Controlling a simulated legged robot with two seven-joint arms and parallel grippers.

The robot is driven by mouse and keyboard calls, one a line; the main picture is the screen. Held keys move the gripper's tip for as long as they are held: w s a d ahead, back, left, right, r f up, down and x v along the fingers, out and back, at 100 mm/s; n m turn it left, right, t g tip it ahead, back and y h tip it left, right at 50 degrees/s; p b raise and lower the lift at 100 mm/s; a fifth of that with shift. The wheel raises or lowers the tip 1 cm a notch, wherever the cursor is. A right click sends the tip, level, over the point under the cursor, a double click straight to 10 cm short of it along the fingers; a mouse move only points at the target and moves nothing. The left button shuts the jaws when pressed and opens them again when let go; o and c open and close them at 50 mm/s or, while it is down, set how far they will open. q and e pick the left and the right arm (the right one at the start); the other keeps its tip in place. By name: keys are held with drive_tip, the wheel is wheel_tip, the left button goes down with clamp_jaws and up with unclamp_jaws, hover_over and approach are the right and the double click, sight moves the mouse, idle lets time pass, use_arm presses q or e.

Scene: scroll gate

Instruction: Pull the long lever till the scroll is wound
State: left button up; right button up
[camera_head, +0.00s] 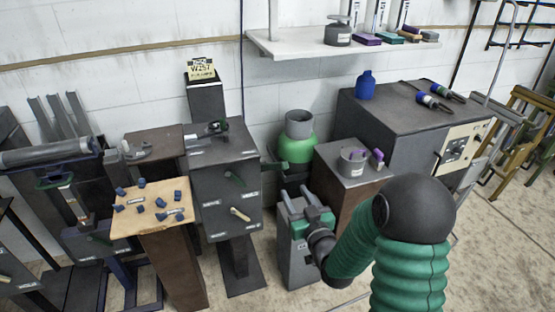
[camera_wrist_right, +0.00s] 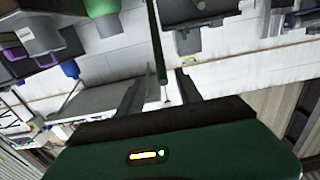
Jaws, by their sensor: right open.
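My right gripper (camera_head: 305,212) is in the lower middle of the head view, above a narrow grey box. It is open, with its two fingers apart in the right wrist view (camera_wrist_right: 160,88). There, a long thin green rod (camera_wrist_right: 156,40) that looks like the long lever reaches down toward the gap between the fingers; I cannot tell whether it touches them. A yellow lettered sheet (camera_head: 201,70), perhaps the scroll, shows atop a dark post at the upper left. My left gripper is out of view.
A wooden stand (camera_head: 150,215) with several blue pieces is left of the cabinet. A box with a grey cup (camera_head: 353,160) and a large dark bench (camera_head: 390,125) are to the right.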

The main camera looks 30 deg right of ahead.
sight(279, 165)
drive_tip(key=x, duration=1.4)
drive_tip(key=shift+w+d, duration=0.1)
drive_tip(key=shift+w, duration=0.2)
clamp_jaws()
idle(0.5)
